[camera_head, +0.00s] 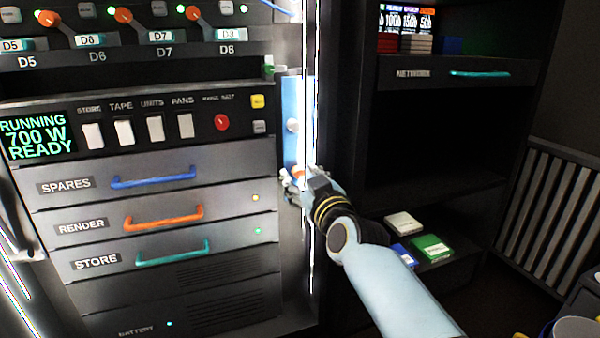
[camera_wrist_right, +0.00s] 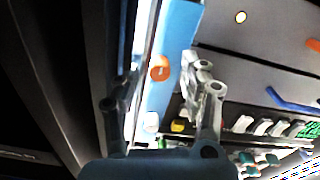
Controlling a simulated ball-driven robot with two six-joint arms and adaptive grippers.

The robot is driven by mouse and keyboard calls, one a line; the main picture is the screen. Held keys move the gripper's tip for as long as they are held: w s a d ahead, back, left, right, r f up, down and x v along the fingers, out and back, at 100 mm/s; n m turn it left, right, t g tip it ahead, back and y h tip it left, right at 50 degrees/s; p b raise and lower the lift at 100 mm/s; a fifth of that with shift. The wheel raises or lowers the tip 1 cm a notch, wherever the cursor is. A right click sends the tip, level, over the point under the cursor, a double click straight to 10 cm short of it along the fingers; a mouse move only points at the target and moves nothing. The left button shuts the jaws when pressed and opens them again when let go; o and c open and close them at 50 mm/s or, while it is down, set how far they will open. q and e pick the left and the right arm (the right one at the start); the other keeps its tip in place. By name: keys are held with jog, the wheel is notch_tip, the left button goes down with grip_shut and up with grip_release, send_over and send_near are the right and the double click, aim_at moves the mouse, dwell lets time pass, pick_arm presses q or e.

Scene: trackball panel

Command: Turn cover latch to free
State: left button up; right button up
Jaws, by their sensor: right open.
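A narrow blue cover (camera_head: 297,100) stands upright along the right side of the front panel. It also shows in the right wrist view (camera_wrist_right: 178,35). A round orange latch (camera_wrist_right: 159,73) sits on it, with a small light mark in its middle. In the head view the latch (camera_head: 299,173) is partly hidden by my right gripper. My right gripper (camera_head: 297,184) is at the lower part of the cover. In the right wrist view its open fingers (camera_wrist_right: 165,85) stand on either side of the latch, with nothing held. I cannot tell the latch's angle. My left gripper is not in view.
Left of the cover are a spares drawer (camera_head: 150,182) with a blue handle, render and store drawers, switches and a red button (camera_head: 222,122). A dark shelf unit (camera_head: 440,130) stands to the right. White, green and blue boxes (camera_head: 432,246) lie low on it.

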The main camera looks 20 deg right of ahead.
jog(key=shift+w, duration=0.25)
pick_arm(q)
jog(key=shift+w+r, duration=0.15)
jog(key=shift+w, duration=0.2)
pick_arm(e)
jog(key=shift+r, duration=0.1)
grip_shut()
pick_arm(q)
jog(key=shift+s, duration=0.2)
